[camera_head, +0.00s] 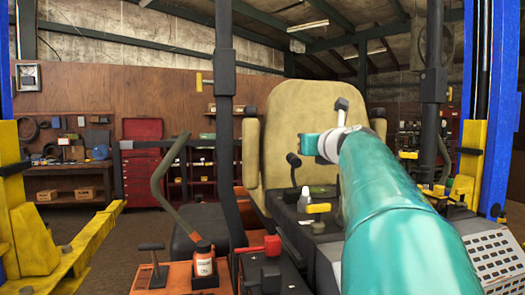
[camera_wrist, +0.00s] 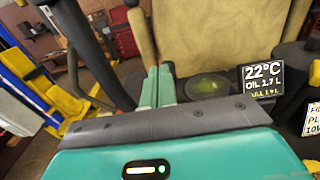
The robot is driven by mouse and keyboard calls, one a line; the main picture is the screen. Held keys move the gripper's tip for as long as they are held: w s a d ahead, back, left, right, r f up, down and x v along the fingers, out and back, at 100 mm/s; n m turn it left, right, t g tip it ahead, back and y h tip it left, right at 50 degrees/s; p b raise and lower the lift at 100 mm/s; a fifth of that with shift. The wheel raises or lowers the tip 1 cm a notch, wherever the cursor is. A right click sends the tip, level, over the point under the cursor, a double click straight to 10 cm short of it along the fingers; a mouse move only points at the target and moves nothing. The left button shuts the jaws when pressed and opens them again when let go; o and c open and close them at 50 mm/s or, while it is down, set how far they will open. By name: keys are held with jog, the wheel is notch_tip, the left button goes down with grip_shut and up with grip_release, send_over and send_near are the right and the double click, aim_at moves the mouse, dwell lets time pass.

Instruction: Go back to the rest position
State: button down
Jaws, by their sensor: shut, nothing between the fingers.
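My gripper (camera_wrist: 158,84) shows in the wrist view, its two teal fingers together with nothing between them. The fingers point toward the tan seat (camera_wrist: 222,38), in front of its backrest. In the head view my teal arm reaches from the lower right toward the middle, in front of the seat (camera_head: 289,120). A round greenish disc (camera_wrist: 207,86) lies just right of the fingers in the wrist view. A small display (camera_wrist: 263,80) reading 22°C and an oil value stands further right.
Dark posts (camera_head: 224,90) rise nearby. Yellow lift arms (camera_head: 60,245) flank it. A small bottle (camera_head: 305,198) stands near the seat.

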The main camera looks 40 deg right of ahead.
jog(key=w+a+f+n+g+y, duration=0.15)
jog(key=a+f+n+y, duration=0.25)
jog(key=a+f+n, duration=0.85)
jog(key=w+a+f+n+g+y, duration=0.1)
jog(key=a+f+n+g+y, duration=0.25)
jog(key=a+f+n, duration=0.85)
jog(key=s+a+f+n+g, duration=0.5)
jog(key=s+a+f+n, duration=0.9)
jog(key=a+n, duration=0.2)
jog(key=shift+a+f+n+y, duration=0.15)
jog(key=shift+f+n+y, duration=0.25)
jog(key=shift+n, duration=0.15)
jog(key=shift+s, duration=0.15)
